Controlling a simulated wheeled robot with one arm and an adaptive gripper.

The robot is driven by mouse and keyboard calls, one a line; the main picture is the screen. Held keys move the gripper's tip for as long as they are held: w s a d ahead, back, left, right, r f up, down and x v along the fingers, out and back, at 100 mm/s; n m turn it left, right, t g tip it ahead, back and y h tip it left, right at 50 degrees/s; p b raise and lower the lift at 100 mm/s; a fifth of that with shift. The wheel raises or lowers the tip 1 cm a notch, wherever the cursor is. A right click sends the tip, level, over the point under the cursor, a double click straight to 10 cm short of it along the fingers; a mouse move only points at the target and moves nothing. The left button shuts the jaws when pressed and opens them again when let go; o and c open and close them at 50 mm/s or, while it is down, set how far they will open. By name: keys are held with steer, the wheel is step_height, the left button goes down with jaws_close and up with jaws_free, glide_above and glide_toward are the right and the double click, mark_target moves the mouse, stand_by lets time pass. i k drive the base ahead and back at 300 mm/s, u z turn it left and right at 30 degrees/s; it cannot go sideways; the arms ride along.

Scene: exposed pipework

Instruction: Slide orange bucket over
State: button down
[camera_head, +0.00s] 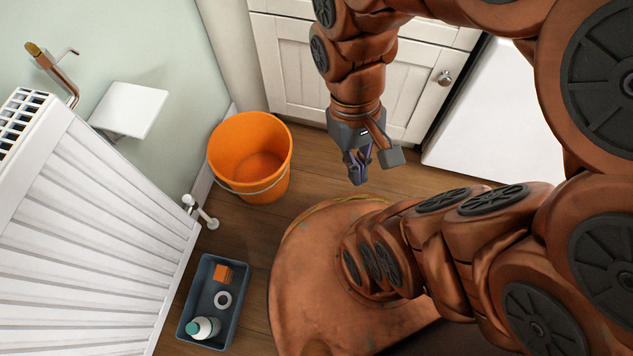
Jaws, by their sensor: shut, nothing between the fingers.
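The orange bucket (224,156) stands upright and open on the wooden floor, by the wall corner left of my arm. Its inside looks empty, and its thin handle hangs down over the front side. My gripper (358,180) points down to the right of the bucket, clear of it with a gap of floor between. The fingers are shut with nothing held.
A white radiator (90,220) with a valve and pipe (205,215) stands at left. A dark tray (238,300) with several small items lies on the floor below the bucket. White cabinets (290,70) stand behind. Bare floor (310,160) lies between bucket and gripper.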

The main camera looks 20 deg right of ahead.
mark_target(251, 152)
steer(key=z, duration=0.7)
steer(key=k, duration=1.15)
steer(key=u, duration=1.8)
